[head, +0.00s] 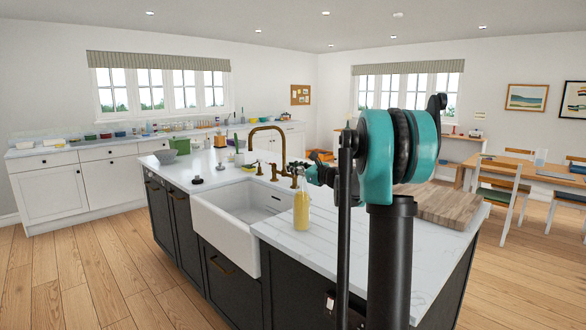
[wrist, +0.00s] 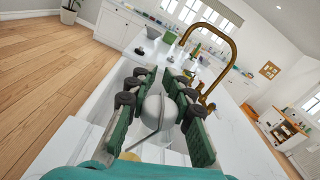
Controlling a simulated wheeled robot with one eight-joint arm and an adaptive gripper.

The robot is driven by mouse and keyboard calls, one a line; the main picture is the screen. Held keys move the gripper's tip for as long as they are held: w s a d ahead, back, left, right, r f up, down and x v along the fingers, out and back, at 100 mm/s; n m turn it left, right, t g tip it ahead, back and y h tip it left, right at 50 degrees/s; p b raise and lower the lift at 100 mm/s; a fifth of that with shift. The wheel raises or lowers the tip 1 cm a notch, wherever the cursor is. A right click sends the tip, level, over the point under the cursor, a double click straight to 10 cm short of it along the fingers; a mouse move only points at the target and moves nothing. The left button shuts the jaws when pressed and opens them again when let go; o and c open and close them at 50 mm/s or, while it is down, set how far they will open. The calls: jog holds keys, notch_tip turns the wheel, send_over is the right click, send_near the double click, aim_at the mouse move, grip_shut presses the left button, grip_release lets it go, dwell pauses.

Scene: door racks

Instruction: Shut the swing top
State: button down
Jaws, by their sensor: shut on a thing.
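A clear bottle (head: 301,212) of yellow liquid stands upright on the white countertop, just right of the sink. My gripper (head: 300,173) is at the top of this bottle in the head view. In the wrist view, my gripper (wrist: 165,82) has its green-padded fingers on both sides of the pale rounded swing top (wrist: 157,110) and is shut on it. A thin wire (wrist: 149,138) runs down from the swing top. A bit of yellow shows at the lower edge of the wrist view. The bottle's mouth is hidden, so I cannot tell whether the swing top sits on it.
A white sink (head: 230,228) with a brass tap (head: 272,140) lies left of the bottle. A wooden board (head: 437,207) lies on the counter at right. A grey bowl (head: 165,156) stands at the island's far left. The counter in front of the board is clear.

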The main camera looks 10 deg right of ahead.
dwell(0.3)
jog(key=shift+w+d+f+m, duration=0.1)
jog(key=shift+d+m, duration=0.05)
jog(key=shift+m, duration=0.45)
jog(key=c, duration=1.3)
grip_release()
jog(key=v, duration=1.2)
